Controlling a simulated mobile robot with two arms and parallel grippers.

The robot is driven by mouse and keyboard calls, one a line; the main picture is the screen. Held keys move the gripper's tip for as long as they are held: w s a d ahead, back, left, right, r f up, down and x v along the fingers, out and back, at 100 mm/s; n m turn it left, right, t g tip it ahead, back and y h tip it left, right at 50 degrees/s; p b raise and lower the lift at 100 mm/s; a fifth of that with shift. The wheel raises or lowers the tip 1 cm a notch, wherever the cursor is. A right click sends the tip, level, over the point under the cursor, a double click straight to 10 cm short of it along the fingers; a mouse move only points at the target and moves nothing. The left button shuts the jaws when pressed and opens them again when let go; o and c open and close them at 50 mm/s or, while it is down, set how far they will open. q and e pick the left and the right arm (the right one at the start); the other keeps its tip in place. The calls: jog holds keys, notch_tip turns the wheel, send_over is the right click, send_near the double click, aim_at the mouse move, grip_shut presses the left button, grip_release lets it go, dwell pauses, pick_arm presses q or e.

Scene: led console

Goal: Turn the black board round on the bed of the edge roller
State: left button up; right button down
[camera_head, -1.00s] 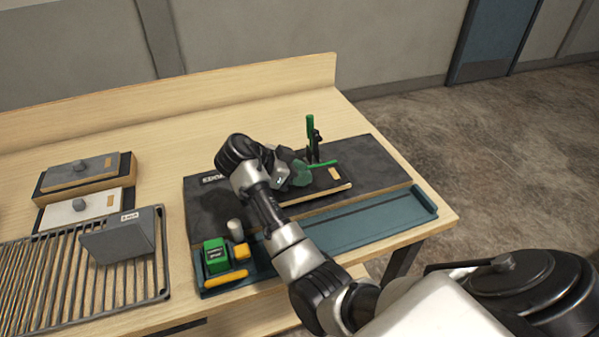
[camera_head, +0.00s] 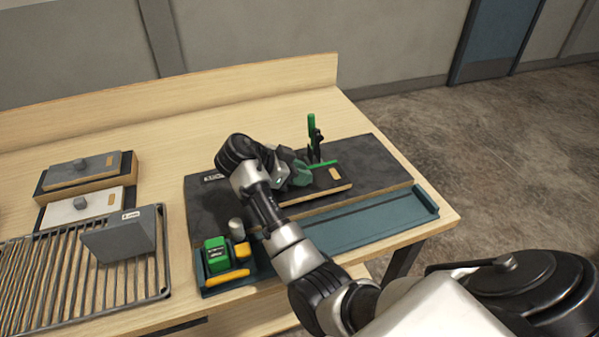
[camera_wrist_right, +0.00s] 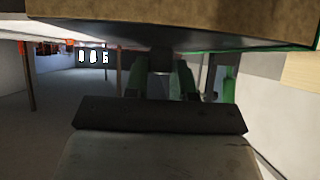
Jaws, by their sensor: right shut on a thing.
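The black board (camera_head: 320,187) lies on the dark bed of the edge roller (camera_head: 375,170), its pale wooden edge facing front and a tan patch on top. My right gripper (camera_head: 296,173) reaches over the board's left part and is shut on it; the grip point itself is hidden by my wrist. A green upright with a black clamp (camera_head: 315,150) stands just behind the board, with a thin green bar beside my gripper. In the right wrist view a large brown surface (camera_wrist_right: 170,18) fills the top, too close to identify. My left gripper is out of view.
A teal tray (camera_head: 370,222) runs along the roller's front. A green box (camera_head: 216,256), yellow pieces and a grey cylinder (camera_head: 236,229) stand at its left end. A wire rack (camera_head: 60,290) holding a grey block (camera_head: 122,238) and two knobbed boards lie further left.

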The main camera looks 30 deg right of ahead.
jog(key=shift+f+b, duration=0.7)
jog(key=shift+f, duration=0.3)
dwell(0.6)
jog(key=c, duration=0.8)
grip_release()
jog(key=shift+c, duration=0.2)
jog(key=shift+r, duration=0.5)
notch_tip(320, 180, up, 3)
jog(key=shift+r+b, duration=0.1)
jog(key=shift+b, duration=0.4)
jog(key=s+d+r, duration=0.5)
jog(key=s+r, duration=0.2)
jog(key=s, duration=0.3)
jog(key=shift+s+d+b, duration=0.2)
jog(key=shift+d+b, duration=0.05)
jog(key=shift+b, duration=0.15)
jog(key=shift+f, duration=0.1)
